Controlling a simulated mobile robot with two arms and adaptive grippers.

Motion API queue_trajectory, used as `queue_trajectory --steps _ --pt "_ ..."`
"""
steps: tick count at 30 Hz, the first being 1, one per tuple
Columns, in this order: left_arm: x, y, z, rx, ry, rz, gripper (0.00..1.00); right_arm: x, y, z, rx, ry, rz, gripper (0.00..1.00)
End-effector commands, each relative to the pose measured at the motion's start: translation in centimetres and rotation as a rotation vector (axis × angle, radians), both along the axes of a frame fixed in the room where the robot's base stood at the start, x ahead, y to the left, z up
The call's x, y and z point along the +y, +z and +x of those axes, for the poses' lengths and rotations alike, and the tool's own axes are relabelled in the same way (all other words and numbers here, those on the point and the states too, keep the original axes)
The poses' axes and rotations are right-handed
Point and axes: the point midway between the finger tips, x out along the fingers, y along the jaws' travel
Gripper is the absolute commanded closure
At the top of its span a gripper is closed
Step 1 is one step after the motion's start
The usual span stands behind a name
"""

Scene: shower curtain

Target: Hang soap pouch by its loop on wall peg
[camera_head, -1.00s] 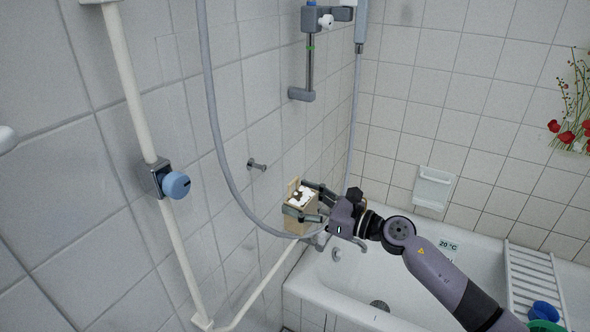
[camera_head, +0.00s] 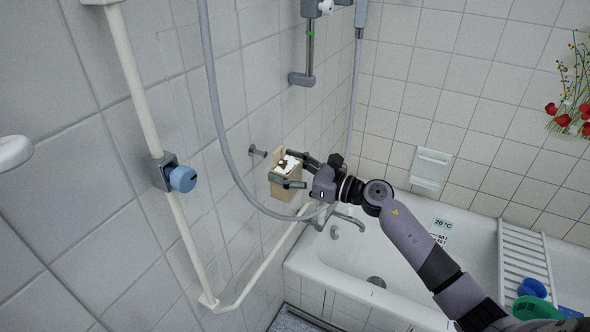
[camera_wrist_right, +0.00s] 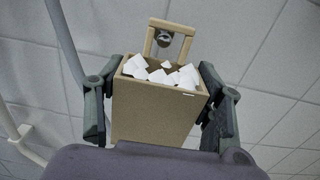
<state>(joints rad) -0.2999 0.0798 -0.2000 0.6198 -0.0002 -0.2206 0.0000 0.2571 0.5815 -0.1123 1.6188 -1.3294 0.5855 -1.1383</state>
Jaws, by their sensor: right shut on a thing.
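The soap pouch (camera_head: 285,191) is a tan box-like pouch with white pieces in its open top. It also shows upright in the right wrist view (camera_wrist_right: 152,112), with a stiff square loop (camera_wrist_right: 151,37) standing at its back edge. The wall peg (camera_head: 258,152) is a short metal stub on the left tiled wall. In the wrist view the peg (camera_wrist_right: 163,39) shows within the loop's opening; I cannot tell whether it passes through. My right gripper (camera_head: 284,169) is shut on the pouch's sides, just right of and below the peg. My left gripper is out of view.
A grey shower hose (camera_head: 224,130) hangs in a curve close to the peg and pouch. A white pipe (camera_head: 135,85) with a blue knob (camera_head: 182,179) runs down the left wall. The bathtub (camera_head: 345,278) lies below, with a tap (camera_head: 345,222) near the pouch.

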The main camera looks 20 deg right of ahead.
Motion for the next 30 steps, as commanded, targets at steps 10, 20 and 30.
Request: queue_trajectory --steps 10,20,30 --pt "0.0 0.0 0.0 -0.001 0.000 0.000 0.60 0.2 0.0 0.3 0.000 0.000 0.001 0.82" --pt "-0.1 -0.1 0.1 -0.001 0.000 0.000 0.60 0.9 0.0 1.2 0.000 -0.001 0.001 0.82" --pt "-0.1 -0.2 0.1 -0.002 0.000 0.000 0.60 1.7 0.1 2.2 -0.001 -0.001 0.002 0.82"
